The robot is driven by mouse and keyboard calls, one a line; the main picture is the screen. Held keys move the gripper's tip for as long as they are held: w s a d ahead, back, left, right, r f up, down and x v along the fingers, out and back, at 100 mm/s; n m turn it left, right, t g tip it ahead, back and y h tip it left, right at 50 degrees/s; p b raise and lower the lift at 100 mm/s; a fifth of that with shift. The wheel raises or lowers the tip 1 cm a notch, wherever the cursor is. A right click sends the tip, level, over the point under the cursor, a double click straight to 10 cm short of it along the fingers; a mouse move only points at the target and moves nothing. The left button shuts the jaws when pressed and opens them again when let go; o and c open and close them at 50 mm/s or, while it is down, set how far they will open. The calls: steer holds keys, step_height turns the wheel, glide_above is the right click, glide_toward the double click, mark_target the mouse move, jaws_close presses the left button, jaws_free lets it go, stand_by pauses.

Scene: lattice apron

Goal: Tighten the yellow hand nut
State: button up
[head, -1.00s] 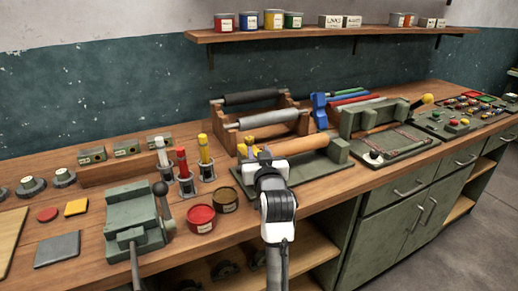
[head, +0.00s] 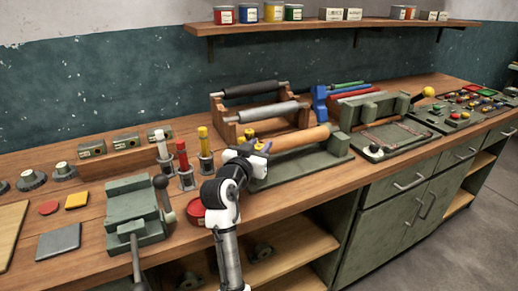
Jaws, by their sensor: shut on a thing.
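The yellow hand nut (head: 249,133) is at the left end of a tan wooden roller (head: 300,137) in the head view. The roller lies on a green stand (head: 310,168) on the workbench. My gripper (head: 258,147) is at that end of the roller, with its jaws shut on the yellow hand nut. The gripper and wrist hide most of the nut and the end of the stand, so the nut's seating against the roller cannot be seen.
Red (head: 182,156) and yellow (head: 203,142) upright tubes stand close left of my arm. A wooden rack (head: 222,128) with dark and grey rollers stands behind.

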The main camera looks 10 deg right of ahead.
stand_by(0.4)
steer(key=o, duration=1)
steer(key=shift+c, duration=0.2)
steer(key=b+v, duration=0.3)
steer(key=v, duration=1)
steer(key=shift+s+a+b, duration=0.25)
steer(key=shift+a+b, duration=0.05)
